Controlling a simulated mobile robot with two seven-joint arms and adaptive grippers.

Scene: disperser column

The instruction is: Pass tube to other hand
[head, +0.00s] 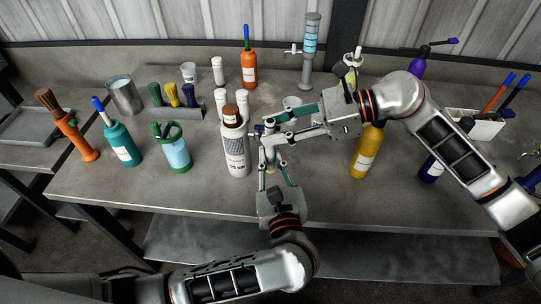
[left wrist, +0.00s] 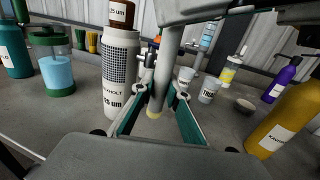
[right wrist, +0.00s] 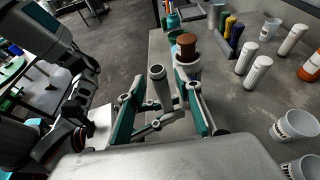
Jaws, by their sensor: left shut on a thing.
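The tube is a slim grey cylinder with a yellowish lower end (left wrist: 165,68). It stands roughly upright in my left gripper (head: 268,150), which is shut on it. The left fingers also show in the left wrist view (left wrist: 158,100), closing around its lower part. My right gripper (head: 268,132) reaches in from the right, above the left one. In the head view the fingers hide much of the tube.
A large grey-white bottle with a brown cap (head: 235,150) stands close left of the grippers. A yellow bottle (head: 366,152) stands to the right, under my right arm. White cups (left wrist: 208,90) and small white bottles (right wrist: 258,73) stand behind. The table's front edge is close.

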